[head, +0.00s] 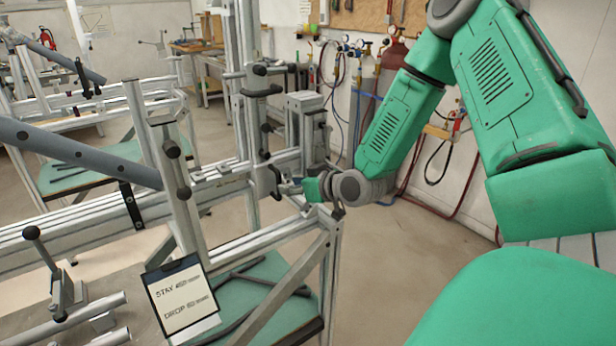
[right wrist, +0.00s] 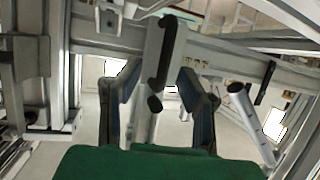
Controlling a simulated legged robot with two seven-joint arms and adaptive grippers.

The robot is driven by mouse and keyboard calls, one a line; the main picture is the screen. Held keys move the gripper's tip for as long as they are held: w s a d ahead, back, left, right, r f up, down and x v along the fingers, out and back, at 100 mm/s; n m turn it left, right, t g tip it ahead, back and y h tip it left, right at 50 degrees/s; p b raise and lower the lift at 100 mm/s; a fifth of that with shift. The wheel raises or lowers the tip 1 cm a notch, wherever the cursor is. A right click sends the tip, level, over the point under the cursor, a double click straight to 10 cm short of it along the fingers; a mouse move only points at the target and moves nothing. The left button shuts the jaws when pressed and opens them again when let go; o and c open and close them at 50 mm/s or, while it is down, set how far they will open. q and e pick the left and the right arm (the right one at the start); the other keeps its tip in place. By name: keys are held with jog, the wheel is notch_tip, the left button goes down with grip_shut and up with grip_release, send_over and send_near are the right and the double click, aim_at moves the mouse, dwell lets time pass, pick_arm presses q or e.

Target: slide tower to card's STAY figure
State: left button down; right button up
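The tower (head: 248,110) is an upright metal profile with black clamp handles, standing on the jig's long rail (head: 100,222). The card (head: 182,296) is clipped to a dark board at the front; it reads STAY and DROP, but the figures are too small to read. My right gripper (head: 284,187) is at the tower's lower part, by the rail. In the right wrist view my right gripper (right wrist: 157,85) has its two fingers apart, with a black lever (right wrist: 165,50) and a pale post between or just beyond them; contact cannot be told. My left gripper is out of view.
A nearer post (head: 172,165) with black knobs and a sloping grey tube (head: 80,153) stand left of the tower. A diagonal brace (head: 275,285) and green shelf lie below. Loose tubes (head: 75,318) lie at bottom left. The floor right of the frame is clear.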

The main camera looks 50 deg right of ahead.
jog(key=v, duration=0.7)
jog(key=shift+s+d, duration=0.15)
jog(key=shift+d, duration=0.1)
jog(key=shift+a, duration=0.2)
jog(key=s+a+f+g+b, duration=0.1)
jog(key=s+a+f+g, duration=0.25)
jog(key=f, duration=0.35)
jog(key=s+a+f+n+g+b, duration=0.1)
jog(key=s+a+f+g, duration=0.1)
jog(key=a+f, duration=0.4)
jog(key=s+a+f+g+b, duration=0.1)
jog(key=s+a+f+g, duration=0.2)
jog(key=f, duration=0.5)
jog(key=s+a+f+g, duration=0.2)
jog(key=s+a+f, duration=0.3)
jog(key=s, duration=0.2)
jog(key=s+a+f+g+b, duration=0.1)
jog(key=s+a+f+g, duration=0.1)
jog(key=s+a+f, duration=0.3)
jog(key=s, duration=0.3)
jog(key=shift+s+b, duration=0.2)
jog(key=shift+b, duration=0.1)
jog(key=shift+g, duration=0.25)
